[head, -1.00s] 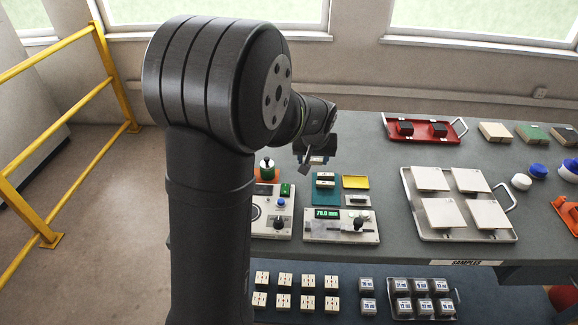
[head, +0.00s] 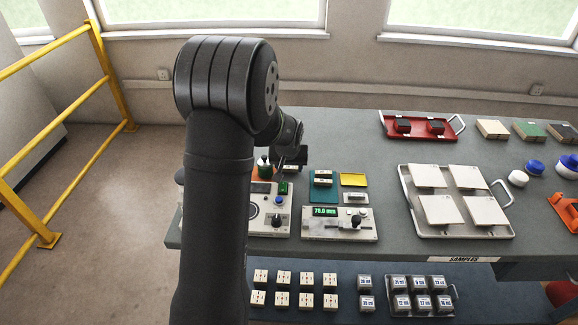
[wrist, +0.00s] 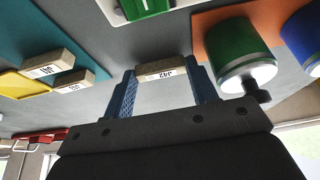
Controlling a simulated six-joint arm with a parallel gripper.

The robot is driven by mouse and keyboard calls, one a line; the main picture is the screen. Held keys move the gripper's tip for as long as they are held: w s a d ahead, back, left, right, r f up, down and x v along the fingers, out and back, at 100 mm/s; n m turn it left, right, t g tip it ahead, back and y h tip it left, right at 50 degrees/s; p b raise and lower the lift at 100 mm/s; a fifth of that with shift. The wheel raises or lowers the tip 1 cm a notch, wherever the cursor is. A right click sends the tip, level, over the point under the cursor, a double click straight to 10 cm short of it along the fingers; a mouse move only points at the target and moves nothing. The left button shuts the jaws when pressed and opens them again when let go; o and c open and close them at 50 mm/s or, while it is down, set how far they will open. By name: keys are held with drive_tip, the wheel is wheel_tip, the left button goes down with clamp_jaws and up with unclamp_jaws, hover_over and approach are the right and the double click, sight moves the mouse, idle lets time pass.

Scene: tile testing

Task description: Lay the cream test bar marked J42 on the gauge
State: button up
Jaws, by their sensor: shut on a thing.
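My gripper (wrist: 166,84) is shut on the cream bar marked J42 (wrist: 160,72), held between both blue fingers with its label facing the wrist camera. The panel with a green display reading 78.0 mm (head: 340,232), seemingly the gauge, stands to the right of my gripper. Two other cream bars lie on a teal mat (wrist: 75,40), which shows in the head view (head: 321,195) behind the display panel.
A green cylinder (wrist: 238,52) stands on an orange mat (wrist: 208,22), close beside my gripper's finger. A yellow tray (head: 353,180) and a small grey block (head: 355,198) lie beside the teal mat. A large tray with pale tiles (head: 457,235) is farther right.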

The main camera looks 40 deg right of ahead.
drive_tip(key=shift+f, duration=0.15)
drive_tip(key=o, duration=0.7)
drive_tip(key=v, duration=1.1)
drive_tip(key=shift+s+a+r, duration=0.1)
drive_tip(key=shift+r, duration=0.35)
drive_tip(key=shift+c, duration=0.5)
drive_tip(key=shift+r, duration=0.15)
drive_tip(key=c, duration=0.4)
